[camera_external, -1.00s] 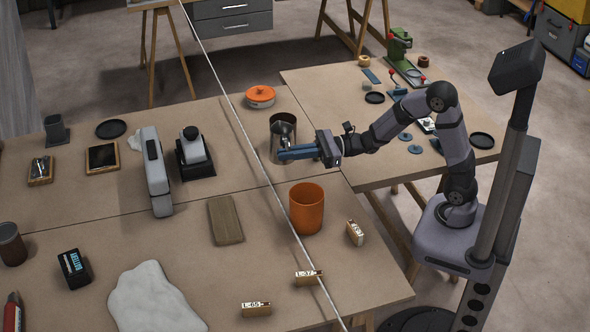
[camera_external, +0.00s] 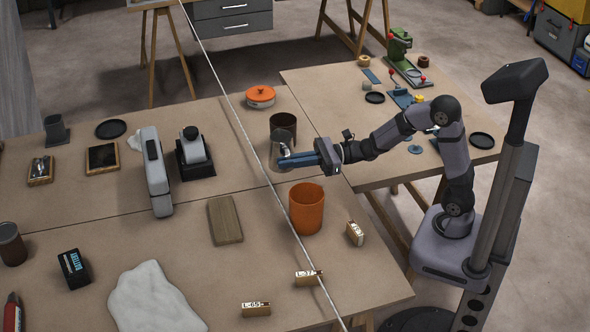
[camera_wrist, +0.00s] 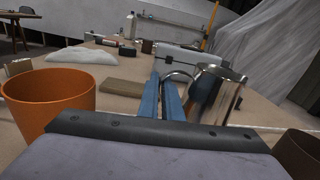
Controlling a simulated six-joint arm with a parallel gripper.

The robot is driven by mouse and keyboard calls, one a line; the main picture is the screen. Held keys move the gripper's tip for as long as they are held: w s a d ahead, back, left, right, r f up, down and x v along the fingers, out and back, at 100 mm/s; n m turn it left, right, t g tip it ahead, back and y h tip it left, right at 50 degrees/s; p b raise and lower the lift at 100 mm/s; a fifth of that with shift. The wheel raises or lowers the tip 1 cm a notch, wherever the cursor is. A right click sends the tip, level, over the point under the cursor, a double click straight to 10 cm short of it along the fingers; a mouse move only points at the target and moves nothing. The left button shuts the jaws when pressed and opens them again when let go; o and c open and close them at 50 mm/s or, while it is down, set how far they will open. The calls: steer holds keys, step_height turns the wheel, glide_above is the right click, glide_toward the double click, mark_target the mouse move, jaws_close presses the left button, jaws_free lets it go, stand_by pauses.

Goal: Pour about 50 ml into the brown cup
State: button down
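The brown cup (camera_external: 284,124) stands upright near the table's right edge; its inside is not clear to see. It shows partly in the wrist view's bottom right corner (camera_wrist: 303,152). A shiny metal jug (camera_external: 279,152) is just in front of the cup in the external view. It looks about upright in the wrist view (camera_wrist: 216,94), and its contents are hidden. My gripper (camera_external: 287,162) has its blue fingers at the jug's handle (camera_wrist: 181,78), shut on it. I cannot tell whether the jug's base touches the table.
An orange lidded dish (camera_external: 260,97) sits behind the cup. A taut pale line (camera_external: 262,163) crosses over the table close to the jug. A wooden board (camera_external: 225,220) lies to the left.

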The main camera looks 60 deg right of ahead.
steer(key=f+b, duration=0.2)
steer(key=shift+s+a+f+b, duration=0.2)
steer(key=shift+a+b, duration=0.05)
steer(key=shift+b, duration=0.15)
steer(key=b, duration=0.2)
steer(key=f+b, duration=0.1)
steer(key=b, duration=0.1)
steer(key=shift+s+a+f, duration=0.2)
steer(key=shift+a, duration=0.15)
steer(key=b, duration=0.4)
steer(key=shift+s+a+f+b, duration=0.15)
steer(key=shift+a+f+b, duration=0.15)
steer(key=shift+b, duration=0.75)
steer(key=shift+b, duration=1.05)
steer(key=shift+b, duration=0.5)
